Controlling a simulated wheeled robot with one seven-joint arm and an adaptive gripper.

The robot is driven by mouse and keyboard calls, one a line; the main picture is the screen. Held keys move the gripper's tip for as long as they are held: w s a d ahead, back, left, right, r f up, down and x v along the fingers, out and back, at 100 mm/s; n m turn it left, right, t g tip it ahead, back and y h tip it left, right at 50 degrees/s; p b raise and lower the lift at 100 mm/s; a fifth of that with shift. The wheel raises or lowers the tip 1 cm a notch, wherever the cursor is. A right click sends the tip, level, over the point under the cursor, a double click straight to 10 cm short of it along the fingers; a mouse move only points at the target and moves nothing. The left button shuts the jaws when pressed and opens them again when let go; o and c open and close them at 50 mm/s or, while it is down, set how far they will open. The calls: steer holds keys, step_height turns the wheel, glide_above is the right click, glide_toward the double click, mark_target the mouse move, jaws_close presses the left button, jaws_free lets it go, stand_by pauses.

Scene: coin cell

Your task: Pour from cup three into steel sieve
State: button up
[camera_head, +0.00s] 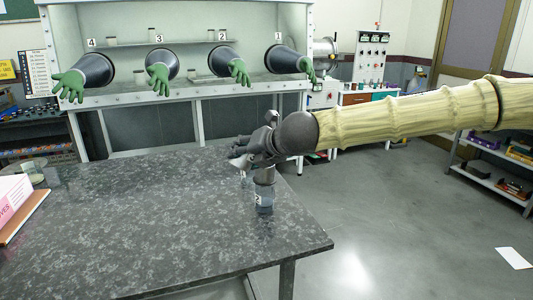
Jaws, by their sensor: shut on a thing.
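Cup three (264,192), a dark grey cylinder with a pale numbered label low on its side, is upright near the right edge of the dark stone table. My gripper (243,156) is at the cup's upper end, its dark fingers pointing left, and is shut on it. The gripper and wrist hide part of the cup's top, and I cannot tell whether its base touches the table. A small pale, clear item shows just left of the cup, partly hidden by the fingers. I cannot make out the steel sieve for sure.
The middle of the table (150,225) is clear. A glovebox with green gloves (160,80) stands behind. A shelf (495,170) stands right.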

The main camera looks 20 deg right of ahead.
steer(key=shift+d+r+m+y+p, duration=0.2)
steer(key=shift+r+m+y+p, duration=0.15)
steer(key=shift+p, duration=0.2)
steer(key=shift+f+m+g+y+p, duration=0.4)
steer(key=shift+f+m+y+p, duration=0.05)
steer(key=shift+m+y+p, duration=0.1)
stand_by(0.4)
steer(key=shift+w+d+r+m+g+y+p, duration=0.15)
steer(key=shift+r+m+y+p, duration=0.3)
steer(key=shift+p, duration=0.7)
steer(key=shift+s+r+m+g+y+p, duration=0.15)
steer(key=shift+r+m+y+p, duration=0.3)
steer(key=shift+p, duration=0.65)
steer(key=shift+w+d+r+m+y+p, duration=0.25)
steer(key=shift+w+d+m+y+p, duration=0.25)
steer(key=shift+p, duration=1.3)
steer(key=shift+s+d+f, duration=0.1)
steer(key=shift+s, duration=0.1)
steer(key=shift+w+f, duration=0.1)
steer(key=shift+w, duration=0.05)
steer(key=shift+d+y, duration=0.1)
steer(key=shift+y, duration=0.2)
steer(key=shift+f+m, duration=0.1)
steer(key=shift+m, duration=0.2)
